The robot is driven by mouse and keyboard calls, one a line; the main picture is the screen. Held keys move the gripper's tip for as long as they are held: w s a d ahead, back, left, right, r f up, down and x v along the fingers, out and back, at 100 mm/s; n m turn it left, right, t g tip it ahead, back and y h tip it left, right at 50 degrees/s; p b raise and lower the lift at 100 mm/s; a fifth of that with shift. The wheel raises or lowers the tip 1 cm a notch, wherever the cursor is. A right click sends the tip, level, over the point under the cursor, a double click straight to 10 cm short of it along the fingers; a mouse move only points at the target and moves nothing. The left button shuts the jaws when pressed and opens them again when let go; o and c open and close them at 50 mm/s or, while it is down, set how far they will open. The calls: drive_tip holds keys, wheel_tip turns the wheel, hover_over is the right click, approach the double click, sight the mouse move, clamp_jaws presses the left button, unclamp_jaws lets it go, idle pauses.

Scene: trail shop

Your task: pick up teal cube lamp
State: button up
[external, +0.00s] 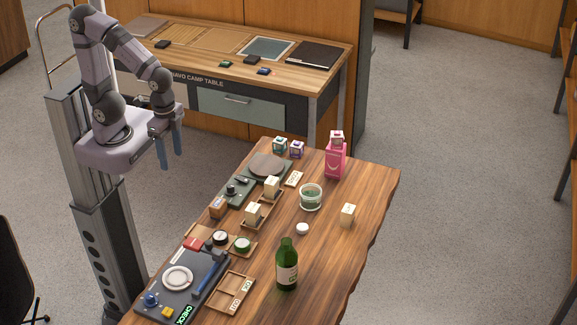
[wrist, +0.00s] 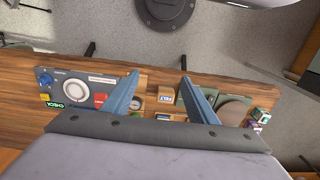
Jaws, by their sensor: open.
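The teal cube lamp (external: 280,144) stands at the far end of the wooden table in the external view, a small cube with a pale face. A similar purple cube (external: 297,149) stands close beside it on the right. In the wrist view two small cubes show at the right edge, and the upper, greenish one looks like the teal cube lamp (wrist: 261,115). My gripper (external: 171,160) hangs fingers down off the table's left side, well left of the lamp. Its blue fingers (wrist: 159,78) are spread apart with nothing held between them.
A dark round plate (external: 267,165) lies just in front of the cubes. A pink bottle-shaped item (external: 336,160) stands to their right. A green bottle (external: 287,265), a glass bowl (external: 311,197) and several pale cubes stand nearer. The table's right side is mostly clear.

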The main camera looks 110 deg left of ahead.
drive_tip(key=w+a+r+n+t+y+b, duration=0.1)
drive_tip(key=w+a+n+t+y+b, duration=0.2)
drive_tip(key=w+a, duration=0.95)
drive_tip(key=w+a+r+t+y+b, duration=0.1)
drive_tip(key=w+a+t+y+b, duration=0.25)
drive_tip(key=w+a+t, duration=0.8)
drive_tip(key=r+m+t+h+b, duration=0.2)
drive_tip(key=h+b, duration=0.1)
drive_tip(key=b, duration=0.3)
hover_over(280, 138)
drive_tip(key=d+x, duration=0.1)
drive_tip(key=x, duration=0.1)
drive_tip(key=a, duration=0.1)
drive_tip(key=s+f+m+t+h+b, duration=0.25)
drive_tip(key=s+f+h, duration=0.25)
drive_tip(key=s, duration=0.5)
drive_tip(key=shift+n+g, duration=0.35)
drive_tip(key=shift+g, duration=0.15)
drive_tip(key=f, duration=1.7)
drive_tip(key=shift+w+f, duration=0.15)
drive_tip(key=shift+w, duration=0.25)
drive_tip(key=shift+w+d+f+p, duration=0.15)
drive_tip(key=shift+w+p, duration=0.5)
drive_tip(key=shift+w, duration=1.2)
drive_tip(key=shift+w+d+f+p, duration=0.1)
drive_tip(key=shift+w+p, duration=0.5)
drive_tip(key=shift+w, duration=1.25)
drive_tip(key=shift+r, duration=0.1)
drive_tip(key=c, duration=1.1)
